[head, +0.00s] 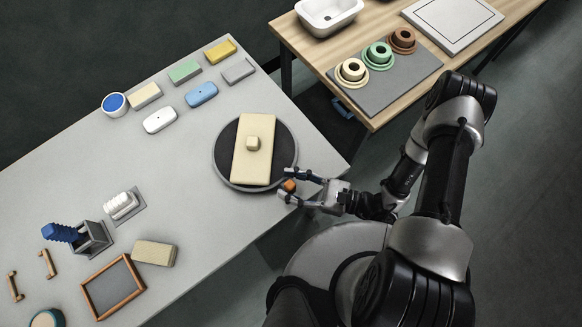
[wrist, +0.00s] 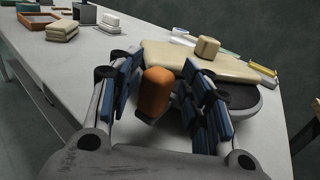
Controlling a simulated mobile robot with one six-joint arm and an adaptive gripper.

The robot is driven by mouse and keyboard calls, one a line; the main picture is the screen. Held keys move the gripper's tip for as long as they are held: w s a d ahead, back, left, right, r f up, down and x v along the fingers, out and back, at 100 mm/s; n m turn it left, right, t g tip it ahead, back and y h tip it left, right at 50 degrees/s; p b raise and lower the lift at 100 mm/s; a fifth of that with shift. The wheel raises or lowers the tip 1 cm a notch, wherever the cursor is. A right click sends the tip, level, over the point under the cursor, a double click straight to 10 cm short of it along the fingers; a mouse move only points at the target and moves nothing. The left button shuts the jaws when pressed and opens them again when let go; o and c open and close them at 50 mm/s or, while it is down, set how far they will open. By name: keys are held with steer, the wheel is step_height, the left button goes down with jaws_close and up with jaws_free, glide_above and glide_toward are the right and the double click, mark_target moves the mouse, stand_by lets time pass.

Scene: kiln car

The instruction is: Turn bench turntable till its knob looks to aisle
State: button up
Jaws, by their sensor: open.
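The bench turntable (head: 222,167) is a dark round disc with a grey rim near the right end of the grey bench. A cream slab (head: 240,165) with a small cream block (head: 253,143) on it lies across the disc. The turntable's orange knob (head: 289,185) sits at its lower right edge in the head view, toward the bench's edge. My gripper (head: 287,184) is open, with its fingers on either side of the knob. In the wrist view the knob (wrist: 157,92) stands between the blue finger pads, with gaps visible, and the turntable (wrist: 243,97) is partly hidden behind the fingers.
Several coloured blocks, including a blue one (head: 201,95), and a blue-topped round pot (head: 115,104) lie beyond the turntable. A wooden frame (head: 112,287) and a cream block (head: 154,253) are at lower left. A wooden table (head: 375,50) stands across a gap.

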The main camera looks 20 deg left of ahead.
steer(key=shift+w+d, duration=0.1)
steer(key=shift+d, duration=0.05)
steer(key=shift+d, duration=0.3)
steer(key=d, duration=1.1)
steer(key=shift+d, duration=0.1)
steer(key=d+r+n+t+h, duration=0.1)
steer(key=d+r+n+h, duration=0.2)
steer(key=r+n+h, duration=0.3)
steer(key=d+r+n+t+h, duration=0.2)
steer(key=r+n+h, duration=0.4)
steer(key=r, duration=1)
steer(key=d+r+n+t+h, duration=0.2)
steer(key=d+r+n+h, duration=0.2)
steer(key=r, duration=0.7)
steer(key=shift+w+d+r+n+h+b, duration=0.15)
steer(key=shift+d+r+n+h+b, duration=0.2)
steer(key=shift+n+h, duration=0.6)
